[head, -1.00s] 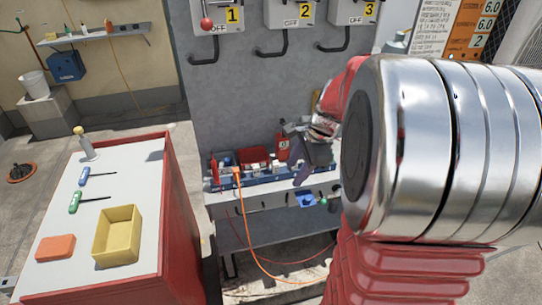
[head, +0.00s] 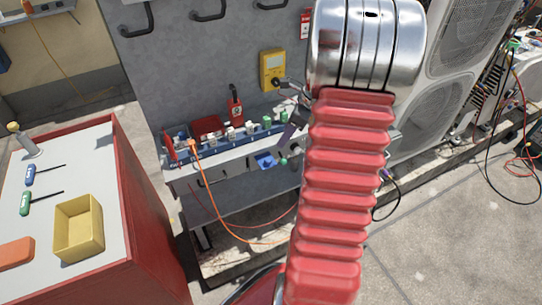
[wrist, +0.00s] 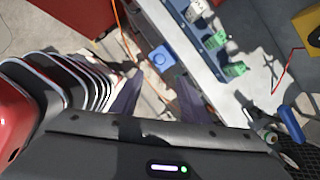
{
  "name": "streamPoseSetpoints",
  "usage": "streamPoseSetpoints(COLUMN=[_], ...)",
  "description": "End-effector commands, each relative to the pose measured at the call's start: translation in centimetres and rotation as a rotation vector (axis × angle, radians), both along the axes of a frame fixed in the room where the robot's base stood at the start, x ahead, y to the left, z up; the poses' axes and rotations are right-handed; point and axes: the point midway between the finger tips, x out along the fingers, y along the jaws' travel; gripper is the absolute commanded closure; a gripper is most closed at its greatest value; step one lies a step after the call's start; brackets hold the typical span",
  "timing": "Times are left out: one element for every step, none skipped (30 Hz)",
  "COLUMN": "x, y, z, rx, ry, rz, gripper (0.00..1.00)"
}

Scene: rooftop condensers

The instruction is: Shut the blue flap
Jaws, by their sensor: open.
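The blue flap (head: 265,160) shows in the head view as a small blue piece at the front of the grey bench, below the row of sockets and plugs. It appears to hang out from the front edge. In the wrist view the blue flap (wrist: 161,58) is a blue square with a round mark, ahead of and between my fingers. My gripper (wrist: 157,97) is open and empty, its two dark fingers apart.
A blue-fronted rail (head: 235,142) with white and green plugs runs along the bench. An orange cable (head: 215,205) hangs from it. A yellow meter (head: 272,70) is on the grey wall. A red cabinet (head: 145,215) with a yellow bin (head: 78,228) stands left. Condensers stand right.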

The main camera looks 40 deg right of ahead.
Motion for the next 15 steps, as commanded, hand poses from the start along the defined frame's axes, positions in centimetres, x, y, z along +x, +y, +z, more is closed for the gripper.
streamPoseSetpoints(x=[0.1, 0.1, 0.2, 0.3, 0.4, 0.5, 0.7, 0.8, 1.0, 1.2, 1.3, 1.5, 1.7, 1.8, 2.0], y=[0.1, 0.1, 0.2, 0.2, 0.3, 0.4, 0.5, 0.6, 0.7, 0.8, 0.9, 1.0, 1.1, 1.1, 1.2], z=[-0.2, -0.4, -0.7, -0.9, -1.2, -1.6, -2.0, -2.4, -2.9, -3.3, -3.8, -4.4, -4.8, -5.2, -5.8], rx=[0.002, 0.002, 0.002, 0.002, 0.002, 0.002, 0.001, 0.003, 0.003, 0.002, 0.004, 0.003, 0.002, 0.002, 0.003], ry=[0.001, 0.001, 0.001, 0.001, 0.001, 0.002, 0.002, 0.003, 0.003, 0.002, 0.002, 0.003, 0.002, 0.003, 0.003], rz=[0.001, 0.001, 0.002, 0.002, 0.002, 0.002, 0.003, 0.004, 0.004, 0.002, 0.003, 0.003, 0.002, 0.003, 0.004], gripper=[0.58, 0.58, 0.58, 0.58, 0.58, 0.58, 0.58, 0.58, 0.58, 0.58, 0.58, 0.58, 0.58, 0.58, 0.58])
